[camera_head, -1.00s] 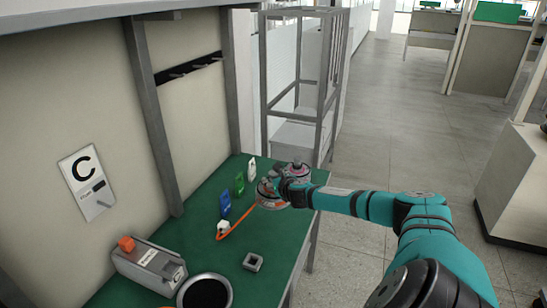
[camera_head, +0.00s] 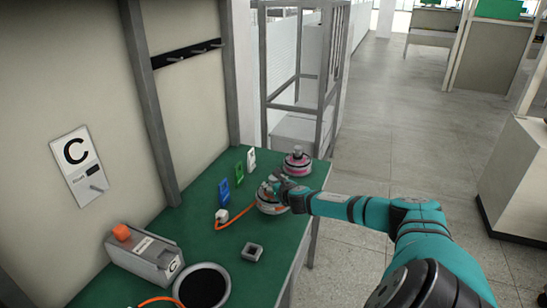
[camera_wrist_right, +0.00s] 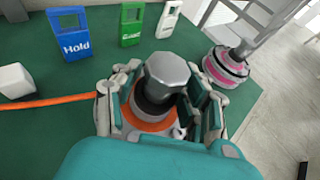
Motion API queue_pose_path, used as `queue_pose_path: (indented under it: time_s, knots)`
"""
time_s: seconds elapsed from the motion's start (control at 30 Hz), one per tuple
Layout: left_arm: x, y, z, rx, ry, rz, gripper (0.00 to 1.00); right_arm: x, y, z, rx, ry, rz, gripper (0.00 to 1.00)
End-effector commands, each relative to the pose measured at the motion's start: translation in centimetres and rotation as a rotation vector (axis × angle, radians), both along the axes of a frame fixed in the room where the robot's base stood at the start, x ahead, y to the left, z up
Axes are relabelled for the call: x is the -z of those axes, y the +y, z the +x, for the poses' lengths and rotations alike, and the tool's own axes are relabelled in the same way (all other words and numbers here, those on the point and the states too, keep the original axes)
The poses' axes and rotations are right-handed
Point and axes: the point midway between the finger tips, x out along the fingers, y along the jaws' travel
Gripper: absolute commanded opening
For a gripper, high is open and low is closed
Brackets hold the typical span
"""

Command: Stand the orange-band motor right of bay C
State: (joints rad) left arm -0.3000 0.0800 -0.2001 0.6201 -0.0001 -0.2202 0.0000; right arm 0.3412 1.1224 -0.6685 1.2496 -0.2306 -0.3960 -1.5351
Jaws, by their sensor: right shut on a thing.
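The orange-band motor (camera_head: 268,208) is a grey round body with an orange band, upright near the bench's right edge. My right gripper (camera_head: 276,187) is shut on its top; the wrist view shows the fingers on both sides of its grey shaft (camera_wrist_right: 166,80), with the orange band (camera_wrist_right: 150,122) below. I cannot tell whether its base touches the bench. An orange cable (camera_head: 236,221) runs from it to a white block (camera_head: 222,215). The bay C sign (camera_head: 78,165) is on the wall at left. My left gripper is not in view.
A pink-band motor (camera_head: 297,162) stands at the green bench's (camera_head: 205,240) far right corner. Blue (camera_head: 224,194), green (camera_head: 239,173) and white (camera_head: 251,159) cards stand behind the held motor. A grey box (camera_head: 140,258), black-centred round dish (camera_head: 203,287) and square grey ring (camera_head: 252,252) are nearer.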

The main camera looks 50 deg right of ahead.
Motion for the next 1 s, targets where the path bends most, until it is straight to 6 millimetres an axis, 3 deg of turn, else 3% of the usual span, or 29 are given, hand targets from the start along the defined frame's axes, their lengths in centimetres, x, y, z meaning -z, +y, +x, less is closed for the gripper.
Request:
queue_pose_path:
  time_s: [0.33, 1.0]
  knots:
    - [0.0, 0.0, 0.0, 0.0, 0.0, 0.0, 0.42, -0.5, -0.2, 0.2, 0.001, -0.008, -0.003, 0.0]
    - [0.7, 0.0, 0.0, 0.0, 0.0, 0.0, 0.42, 0.8, -0.1, 0.0, 0.002, -0.008, -0.004, 0.0]
